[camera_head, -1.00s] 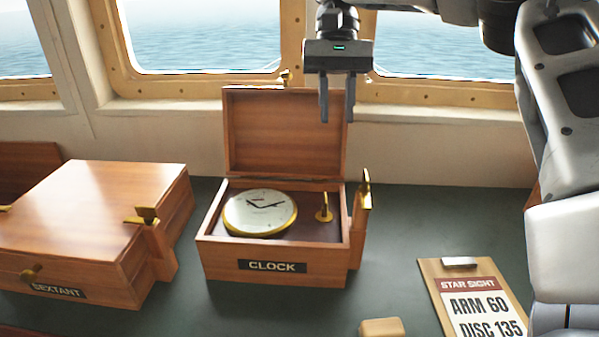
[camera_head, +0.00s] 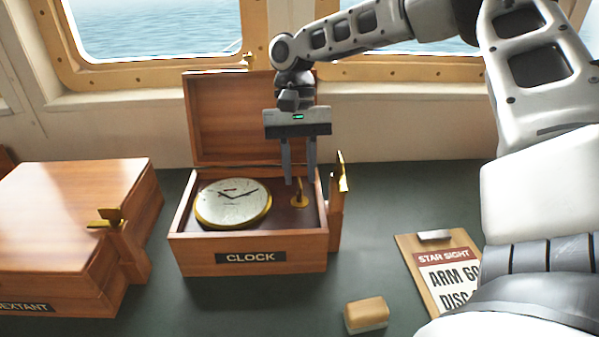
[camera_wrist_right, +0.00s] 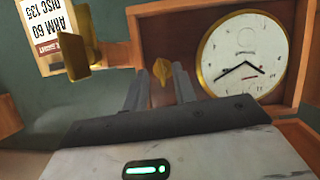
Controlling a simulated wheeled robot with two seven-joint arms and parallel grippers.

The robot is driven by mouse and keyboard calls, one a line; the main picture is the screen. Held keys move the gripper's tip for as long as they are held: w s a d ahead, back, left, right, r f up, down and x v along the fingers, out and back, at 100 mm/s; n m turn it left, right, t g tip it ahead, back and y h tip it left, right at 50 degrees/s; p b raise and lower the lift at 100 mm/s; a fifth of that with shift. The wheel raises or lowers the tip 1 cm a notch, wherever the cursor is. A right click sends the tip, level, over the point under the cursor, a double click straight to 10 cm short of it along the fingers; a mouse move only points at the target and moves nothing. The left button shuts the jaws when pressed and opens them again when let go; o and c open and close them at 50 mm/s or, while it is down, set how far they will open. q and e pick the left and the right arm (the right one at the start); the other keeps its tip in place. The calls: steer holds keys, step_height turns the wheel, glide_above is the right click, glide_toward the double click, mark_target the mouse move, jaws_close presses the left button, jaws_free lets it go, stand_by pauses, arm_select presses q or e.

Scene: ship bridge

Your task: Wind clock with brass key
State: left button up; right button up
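The clock (camera_head: 233,203) has a white face and brass rim. It lies face up in an open wooden box (camera_head: 240,242) labelled CLOCK, and also shows in the right wrist view (camera_wrist_right: 243,52). A small brass key (camera_head: 299,197) stands upright in the box, right of the clock. My right gripper (camera_head: 299,180) points down just above the key, its fingers apart. In the right wrist view the key (camera_wrist_right: 162,71) shows between the open fingers; I cannot tell whether they touch it. My left gripper is not in view.
The raised lid (camera_head: 225,115) stands behind the clock. A brass fitting (camera_head: 342,172) sticks up at the box's right side. A closed sextant box (camera_head: 65,200) is at left. A clipboard (camera_head: 410,250) and a small wooden-topped block (camera_head: 366,312) lie at right front.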

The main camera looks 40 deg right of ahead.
steer(key=shift+s+a+f, duration=0.15)
steer(key=shift+s+f, duration=0.05)
steer(key=shift+f, duration=0.5)
jaws_close()
steer(key=n+h+p, duration=0.1)
steer(key=n, duration=0.2)
steer(key=shift+r+n+g, duration=0.1)
steer(key=shift+n+g, duration=0.3)
steer(key=n+h, duration=0.2)
steer(key=n, duration=0.2)
steer(key=shift+a+n+p, duration=0.1)
steer(key=shift+n+p, duration=0.2)
steer(key=n+h, duration=0.1)
steer(key=n, duration=0.2)
steer(key=shift+n+h, duration=0.3)
steer(key=shift+n+t+h, duration=0.6)
steer(key=shift+n, duration=1.4)
